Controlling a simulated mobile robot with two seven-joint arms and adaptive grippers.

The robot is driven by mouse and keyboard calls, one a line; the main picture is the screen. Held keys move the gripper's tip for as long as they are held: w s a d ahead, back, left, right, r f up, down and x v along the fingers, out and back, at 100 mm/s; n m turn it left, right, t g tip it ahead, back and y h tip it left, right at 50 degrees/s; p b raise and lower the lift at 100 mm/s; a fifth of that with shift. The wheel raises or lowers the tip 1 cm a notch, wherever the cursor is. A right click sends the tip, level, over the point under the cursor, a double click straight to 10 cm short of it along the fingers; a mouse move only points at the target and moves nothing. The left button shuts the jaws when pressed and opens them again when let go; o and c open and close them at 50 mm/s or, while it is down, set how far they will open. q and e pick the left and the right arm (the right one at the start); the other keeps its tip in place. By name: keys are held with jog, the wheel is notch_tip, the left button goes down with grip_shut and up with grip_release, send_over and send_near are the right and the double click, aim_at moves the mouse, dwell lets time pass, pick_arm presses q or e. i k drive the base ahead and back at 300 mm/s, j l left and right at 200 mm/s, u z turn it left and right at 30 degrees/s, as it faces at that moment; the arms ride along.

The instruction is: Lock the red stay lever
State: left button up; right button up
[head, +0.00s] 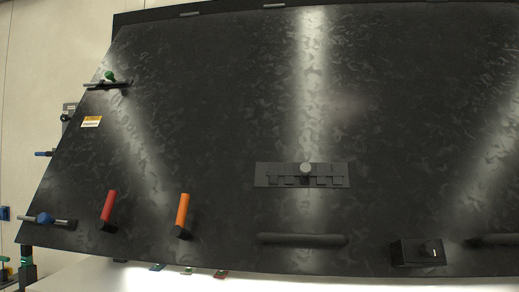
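The red stay lever (109,207) is at the lower left of the large dark panel (220,110) in the head view. Its red handle points up and leans slightly right, with a dark base at its foot. An orange lever (183,211) stands to its right at a similar tilt. Neither of my grippers shows in the head view, and nothing is touching the red lever.
A blue-knobbed latch (46,219) is left of the red lever, and a green-knobbed latch (108,80) is at the upper left. A slotted plate with a grey knob (305,169), a handle bar (302,239) and a black switch box (418,252) are further right.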

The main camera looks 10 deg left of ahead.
aim_at(103, 224)
jog(key=u, duration=1.2)
